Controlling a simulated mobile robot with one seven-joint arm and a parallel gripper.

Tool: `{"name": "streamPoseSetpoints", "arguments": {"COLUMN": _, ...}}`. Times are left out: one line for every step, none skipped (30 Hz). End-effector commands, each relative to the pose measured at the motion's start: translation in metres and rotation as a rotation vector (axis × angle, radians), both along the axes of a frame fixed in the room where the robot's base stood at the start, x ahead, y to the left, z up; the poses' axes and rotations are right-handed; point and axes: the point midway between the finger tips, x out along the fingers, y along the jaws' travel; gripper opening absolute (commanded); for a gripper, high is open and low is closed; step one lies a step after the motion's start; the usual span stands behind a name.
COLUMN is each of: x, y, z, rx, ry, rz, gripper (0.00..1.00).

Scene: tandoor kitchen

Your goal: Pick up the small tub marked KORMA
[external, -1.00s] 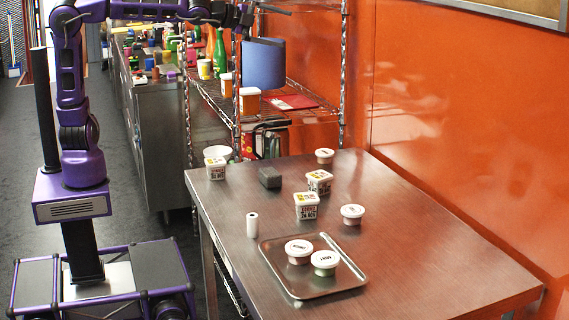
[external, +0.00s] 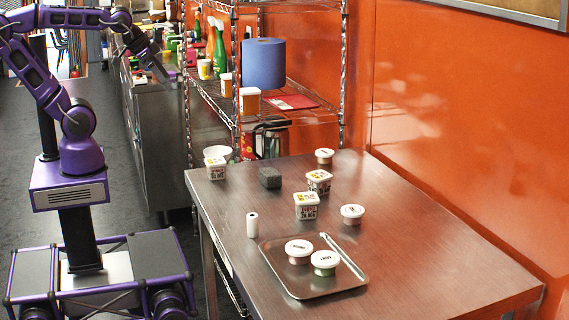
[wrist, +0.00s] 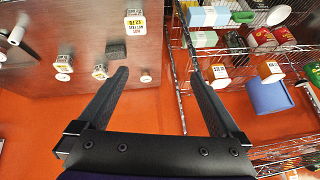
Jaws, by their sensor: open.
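Several small round white-lidded tubs stand on the steel table: a left tub (external: 299,251) and a right tub (external: 324,263) on the metal tray, one tub (external: 352,214) right of the tray's far end, and one tub (external: 325,156) at the far edge. Their lid lettering is too small to read, so I cannot tell which says KORMA. My gripper (external: 164,76) is open and empty, left of the wire shelf and well away from the table. In the wrist view my gripper (wrist: 160,85) shows spread fingers with nothing between them.
Square printed tubs (external: 306,206), a grey block (external: 270,178) and a white roll (external: 252,225) share the table with the tray (external: 300,292). The wire shelf (external: 215,98) stands behind the table. An orange wall (external: 470,130) borders the right. The table's right part is clear.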

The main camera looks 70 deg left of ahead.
Motion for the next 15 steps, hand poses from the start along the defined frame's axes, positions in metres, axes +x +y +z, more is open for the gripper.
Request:
{"name": "streamPoseSetpoints", "arguments": {"x": -0.012, "y": -0.001, "z": -0.007, "rx": -0.054, "ry": 0.025, "rz": 0.019, "gripper": 1.0}}
{"name": "streamPoseSetpoints", "arguments": {"x": -0.018, "y": -0.001, "z": -0.011, "rx": -0.081, "ry": 0.04, "rz": 0.034, "gripper": 1.0}}
{"name": "streamPoseSetpoints", "arguments": {"x": -0.023, "y": -0.001, "z": -0.016, "rx": -0.11, "ry": 0.055, "rz": 0.047, "gripper": 1.0}}
{"name": "streamPoseSetpoints", "arguments": {"x": -0.027, "y": -0.001, "z": -0.018, "rx": -0.128, "ry": 0.064, "rz": 0.056, "gripper": 1.0}}
{"name": "streamPoseSetpoints", "arguments": {"x": -0.03, "y": -0.001, "z": -0.02, "rx": -0.141, "ry": 0.072, "rz": 0.062, "gripper": 1.0}}
{"name": "streamPoseSetpoints", "arguments": {"x": -0.032, "y": -0.001, "z": -0.022, "rx": -0.153, "ry": 0.08, "rz": 0.069, "gripper": 1.0}}
{"name": "streamPoseSetpoints", "arguments": {"x": -0.033, "y": -0.001, "z": -0.023, "rx": -0.16, "ry": 0.083, "rz": 0.072, "gripper": 1.0}}
{"name": "streamPoseSetpoints", "arguments": {"x": -0.034, "y": -0.001, "z": -0.024, "rx": -0.163, "ry": 0.085, "rz": 0.074, "gripper": 1.0}}
{"name": "streamPoseSetpoints", "arguments": {"x": -0.034, "y": -0.001, "z": -0.025, "rx": -0.165, "ry": 0.086, "rz": 0.075, "gripper": 1.0}}
{"name": "streamPoseSetpoints", "arguments": {"x": -0.034, "y": -0.001, "z": -0.025, "rx": -0.165, "ry": 0.086, "rz": 0.075, "gripper": 1.0}}
{"name": "streamPoseSetpoints", "arguments": {"x": -0.034, "y": -0.001, "z": -0.025, "rx": -0.164, "ry": 0.086, "rz": 0.076, "gripper": 1.0}}
{"name": "streamPoseSetpoints", "arguments": {"x": -0.034, "y": -0.001, "z": -0.024, "rx": -0.163, "ry": 0.086, "rz": 0.075, "gripper": 1.0}}
{"name": "streamPoseSetpoints", "arguments": {"x": -0.034, "y": -0.001, "z": -0.024, "rx": -0.163, "ry": 0.085, "rz": 0.075, "gripper": 1.0}}
{"name": "streamPoseSetpoints", "arguments": {"x": -0.034, "y": -0.001, "z": -0.024, "rx": -0.163, "ry": 0.085, "rz": 0.075, "gripper": 1.0}}
{"name": "streamPoseSetpoints", "arguments": {"x": -0.034, "y": -0.001, "z": -0.024, "rx": -0.162, "ry": 0.085, "rz": 0.074, "gripper": 1.0}}
